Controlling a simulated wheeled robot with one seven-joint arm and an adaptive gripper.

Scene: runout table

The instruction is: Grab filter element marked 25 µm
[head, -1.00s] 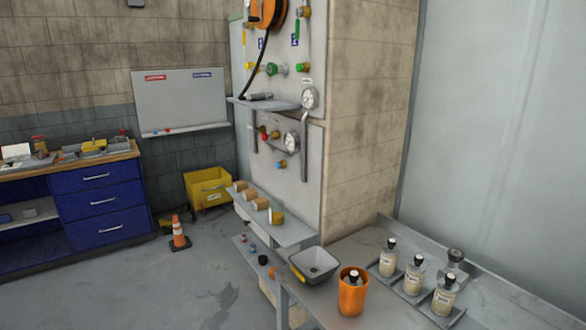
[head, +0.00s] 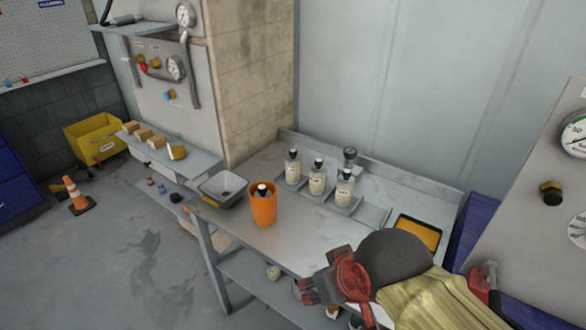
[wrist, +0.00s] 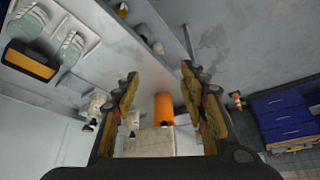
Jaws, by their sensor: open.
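No marking reading 25 µm is legible in either view, so I cannot tell which thing is the filter element. Several pale labelled bottle-like containers with dark tops, one of them here (head: 317,178), stand in a row of grey holders at the table's back. Other small items, such as a pale one (head: 273,272), lie on the lower shelf, partly hidden by my arm. My gripper (head: 309,286) is over the table's front right part, open and empty. In the wrist view its fingers (wrist: 160,78) are spread, with the orange cup seen between and beyond them.
The orange cup (head: 263,208) with a dark-topped item inside stands on the metal table (head: 283,240). A grey bin (head: 223,188) is left of it. A dark-framed orange tray (head: 416,233) lies at the right, near a gauge panel (head: 530,130). Bare tabletop lies between.

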